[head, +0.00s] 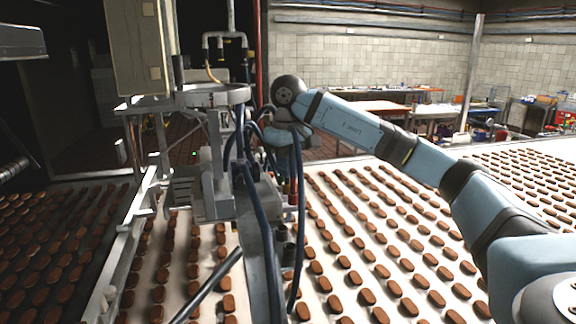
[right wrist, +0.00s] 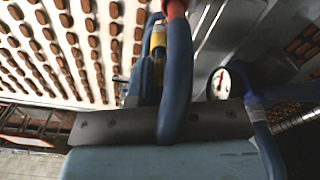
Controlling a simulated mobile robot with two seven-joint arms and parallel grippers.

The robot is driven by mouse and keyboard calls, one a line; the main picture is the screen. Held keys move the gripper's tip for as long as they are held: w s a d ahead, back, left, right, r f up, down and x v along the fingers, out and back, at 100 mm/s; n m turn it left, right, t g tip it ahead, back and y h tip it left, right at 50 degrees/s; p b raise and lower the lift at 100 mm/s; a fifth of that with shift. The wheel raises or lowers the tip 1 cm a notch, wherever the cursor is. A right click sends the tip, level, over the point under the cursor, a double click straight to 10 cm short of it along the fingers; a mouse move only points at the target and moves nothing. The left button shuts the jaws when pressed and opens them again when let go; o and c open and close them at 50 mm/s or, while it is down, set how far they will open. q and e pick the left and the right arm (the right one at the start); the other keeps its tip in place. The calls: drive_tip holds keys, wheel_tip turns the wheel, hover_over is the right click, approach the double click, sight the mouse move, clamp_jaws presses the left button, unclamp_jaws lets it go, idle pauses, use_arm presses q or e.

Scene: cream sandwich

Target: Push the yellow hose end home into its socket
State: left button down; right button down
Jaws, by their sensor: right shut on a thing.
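The yellow hose end (right wrist: 158,40) shows in the right wrist view as a yellow collar on a blue hose, just beyond my right gripper's dark palm plate. My right gripper (head: 272,150) is at the filling machine in the middle of the head view, partly hidden by blue hoses. It is shut on the yellow hose end. A second blue hose (right wrist: 178,75) with a red collar (right wrist: 175,8) crosses close in front and hides part of the grip. I cannot make out the socket or whether the yellow end touches it. My left gripper is not in view.
The machine's blue hoses (head: 298,215) hang around my right gripper. A round gauge (right wrist: 219,84) is close on the right in the wrist view. Conveyor belts (head: 330,275) with rows of brown biscuits run on both sides. A grey metal rail (head: 128,245) stands at left.

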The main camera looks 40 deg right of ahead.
drive_tip(key=shift+f+b, duration=0.5)
drive_tip(key=shift+f, duration=0.3)
drive_tip(key=c, duration=1.1)
unclamp_jaws()
wheel_tip(320, 180, up, 14)
drive_tip(key=p, duration=0.3)
drive_tip(key=shift+p, duration=0.3)
drive_tip(key=shift+s+f, duration=0.1)
